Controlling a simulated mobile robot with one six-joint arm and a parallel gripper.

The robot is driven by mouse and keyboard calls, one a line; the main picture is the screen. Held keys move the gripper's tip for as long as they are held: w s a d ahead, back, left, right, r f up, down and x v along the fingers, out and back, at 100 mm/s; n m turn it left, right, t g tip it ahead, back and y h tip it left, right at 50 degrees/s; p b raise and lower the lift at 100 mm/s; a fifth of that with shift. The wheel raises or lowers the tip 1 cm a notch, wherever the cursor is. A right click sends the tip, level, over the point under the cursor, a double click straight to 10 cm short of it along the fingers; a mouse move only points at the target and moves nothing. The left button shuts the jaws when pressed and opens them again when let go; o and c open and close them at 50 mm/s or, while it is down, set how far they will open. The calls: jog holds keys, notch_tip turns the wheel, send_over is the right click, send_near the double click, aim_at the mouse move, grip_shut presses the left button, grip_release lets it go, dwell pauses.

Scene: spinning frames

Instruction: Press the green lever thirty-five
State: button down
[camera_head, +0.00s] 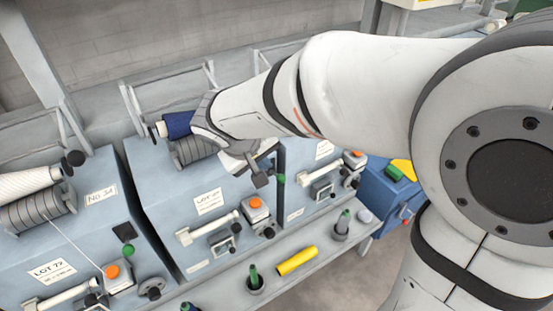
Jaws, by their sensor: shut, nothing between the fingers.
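My gripper (260,179) is shut and empty, reaching down in front of the middle grey-blue spinning unit (165,210). A small green lever tip (280,180) shows just right of the fingertips, near that unit's right edge. I cannot tell whether the gripper touches it. The number plate of the middle unit is not visible; my arm covers part of its front. The left unit carries a plate (101,195) that reads No. 34, and a green lever tip (128,248) shows near its right edge.
Orange buttons (255,203) and white handles stick out from the units. Spools, one with blue yarn (178,125), sit on top. A front shelf (225,288) holds a yellow cylinder (297,261) and green-topped bobbins. A blue crate (388,190) stands at the right.

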aim_at(279, 179)
jog(key=p+x, duration=0.1)
jog(key=x, duration=0.8)
jog(key=shift+w+d+f, duration=0.1)
jog(key=shift+f, duration=0.15)
jog(key=shift+f+b, duration=0.15)
jog(key=shift+b, duration=0.35)
